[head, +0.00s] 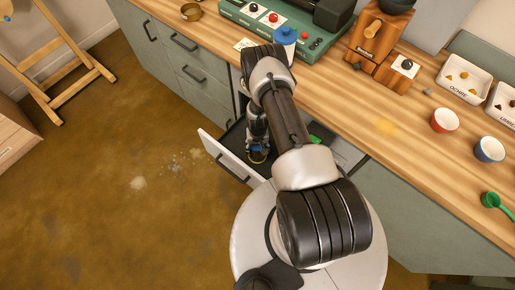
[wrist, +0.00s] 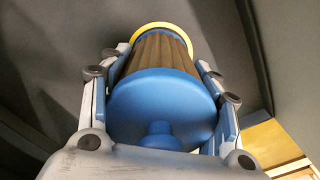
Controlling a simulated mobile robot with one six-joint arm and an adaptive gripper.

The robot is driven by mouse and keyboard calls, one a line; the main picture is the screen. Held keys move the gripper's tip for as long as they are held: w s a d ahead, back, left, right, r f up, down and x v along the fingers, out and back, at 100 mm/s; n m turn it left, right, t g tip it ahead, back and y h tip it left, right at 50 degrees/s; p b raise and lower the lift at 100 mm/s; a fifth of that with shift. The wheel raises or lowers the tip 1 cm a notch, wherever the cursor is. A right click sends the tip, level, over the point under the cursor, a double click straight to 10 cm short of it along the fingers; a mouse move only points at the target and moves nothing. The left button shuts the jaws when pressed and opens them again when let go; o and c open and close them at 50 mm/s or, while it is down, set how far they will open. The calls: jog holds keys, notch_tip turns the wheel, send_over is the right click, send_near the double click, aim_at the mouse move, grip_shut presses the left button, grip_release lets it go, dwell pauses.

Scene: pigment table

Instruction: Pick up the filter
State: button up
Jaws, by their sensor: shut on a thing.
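The filter (wrist: 160,98) is a pleated brown cylinder with a blue end cap and knob near the camera and a yellow rim at its far end. In the wrist view my gripper (wrist: 163,75) has a finger on each side of it and is shut on it. In the head view my gripper (head: 256,152) reaches down into an open drawer (head: 222,160) under the counter. A bit of yellow and blue shows there at its tip. My arm hides much of the drawer. Whether the filter touches the drawer floor cannot be told.
The wooden counter (head: 385,150) above the drawer holds a green machine (head: 245,15), a wooden grinder (head: 375,35), a red bowl (head: 444,120), a blue bowl (head: 489,150) and a green scoop (head: 496,203). A green item (head: 316,140) lies right of my arm. The floor at left is open, with spilled powder.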

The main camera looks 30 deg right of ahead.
jog(key=c, duration=0.3)
jog(key=shift+r, duration=0.1)
